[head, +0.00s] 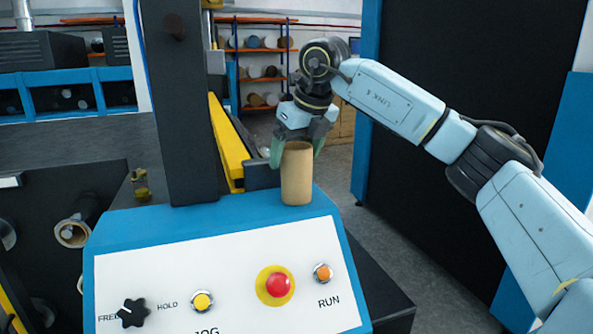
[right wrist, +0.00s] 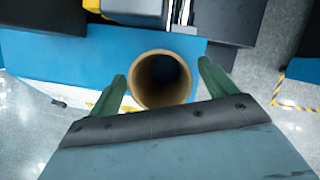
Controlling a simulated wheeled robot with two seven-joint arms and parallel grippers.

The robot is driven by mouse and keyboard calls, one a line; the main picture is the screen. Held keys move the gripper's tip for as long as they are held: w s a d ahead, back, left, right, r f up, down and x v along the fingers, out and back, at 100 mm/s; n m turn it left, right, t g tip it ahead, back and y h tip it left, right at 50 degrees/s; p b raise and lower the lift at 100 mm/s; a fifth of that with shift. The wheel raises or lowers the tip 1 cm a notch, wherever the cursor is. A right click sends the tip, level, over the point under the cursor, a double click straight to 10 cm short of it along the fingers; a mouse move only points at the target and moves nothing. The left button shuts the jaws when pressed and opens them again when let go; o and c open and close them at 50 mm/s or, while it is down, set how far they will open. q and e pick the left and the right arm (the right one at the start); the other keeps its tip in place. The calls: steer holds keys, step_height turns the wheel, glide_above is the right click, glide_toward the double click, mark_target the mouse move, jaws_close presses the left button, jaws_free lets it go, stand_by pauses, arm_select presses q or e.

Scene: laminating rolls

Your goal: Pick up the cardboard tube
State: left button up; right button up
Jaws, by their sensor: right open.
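The cardboard tube (head: 297,175) is tan and stands upright on the blue top of the control console, near its back right edge. In the right wrist view its open round end (right wrist: 161,80) faces the camera and its hollow inside is dark. My right gripper (head: 298,155) is above and around the top of the tube, pointing down. Its two green fingers (right wrist: 161,90) are apart, one on each side of the tube, with small gaps showing in the right wrist view. My left gripper is not in view.
The console (head: 150,217) has a white panel with a red button (head: 277,284), a yellow button, an orange button and a black knob. A dark post (head: 182,110) stands left of the tube. A tall black panel (head: 455,90) is at the right. Shelves with rolls stand behind.

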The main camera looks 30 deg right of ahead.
steer(key=shift+x, duration=1.15)
steer(key=c, duration=1.1)
steer(key=shift+r, duration=5.05)
